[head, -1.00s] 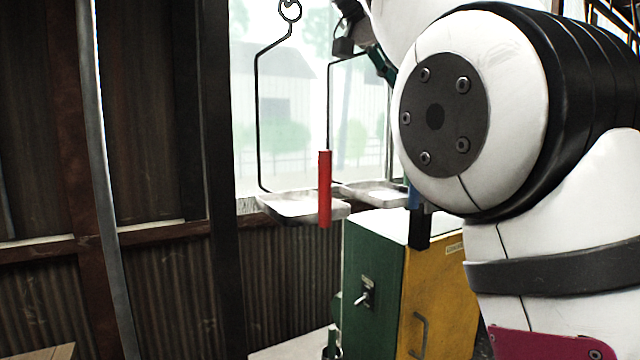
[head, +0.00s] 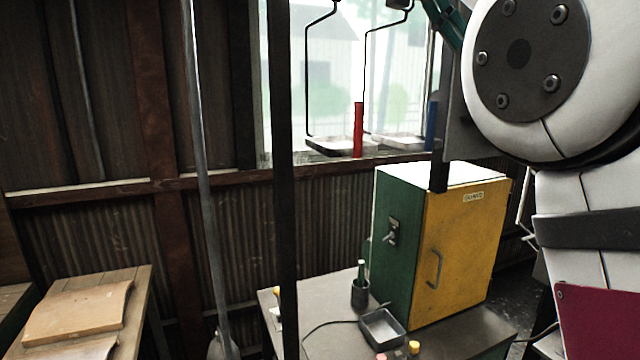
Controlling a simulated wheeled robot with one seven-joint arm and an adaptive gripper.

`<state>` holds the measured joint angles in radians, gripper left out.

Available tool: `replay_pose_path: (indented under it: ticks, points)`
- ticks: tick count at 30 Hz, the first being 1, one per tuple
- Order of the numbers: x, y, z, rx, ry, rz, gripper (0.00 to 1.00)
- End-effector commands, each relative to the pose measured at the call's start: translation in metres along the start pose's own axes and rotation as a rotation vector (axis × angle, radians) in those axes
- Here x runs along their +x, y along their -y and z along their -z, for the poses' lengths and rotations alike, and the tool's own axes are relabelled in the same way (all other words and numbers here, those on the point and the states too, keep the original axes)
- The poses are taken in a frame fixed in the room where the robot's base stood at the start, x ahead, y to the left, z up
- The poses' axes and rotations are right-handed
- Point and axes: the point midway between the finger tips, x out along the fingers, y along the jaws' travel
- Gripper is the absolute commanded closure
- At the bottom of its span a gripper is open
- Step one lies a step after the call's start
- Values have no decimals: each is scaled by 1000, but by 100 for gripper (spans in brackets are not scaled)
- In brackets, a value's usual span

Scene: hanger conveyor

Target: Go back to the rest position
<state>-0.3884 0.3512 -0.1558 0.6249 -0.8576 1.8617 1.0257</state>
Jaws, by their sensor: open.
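My gripper is not visible in the head view; only the white and black links of my arm (head: 520,60) show at the right side. Two wire hangers with flat metal trays hang before the window. A red cylinder (head: 358,130) stands upright at the right end of the left tray (head: 325,146). A blue upright piece (head: 431,125) shows by the right tray (head: 400,141). Whether either piece touches its tray, I cannot tell.
A wooden bench (head: 140,310) is lower left.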

Motion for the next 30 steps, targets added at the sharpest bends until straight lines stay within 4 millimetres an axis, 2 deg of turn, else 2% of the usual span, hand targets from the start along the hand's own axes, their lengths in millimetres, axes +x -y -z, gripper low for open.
replay_pose_path:
  ticks: [11,20,23,26,30]
  points:
    - [17,-10,-3,-127,45,45,58]
    - [41,-30,-22,-308,115,125,58]
    - [52,-42,-38,-396,151,174,58]
    - [65,-59,-63,-498,192,243,58]
    - [81,-85,-109,-628,246,348,58]
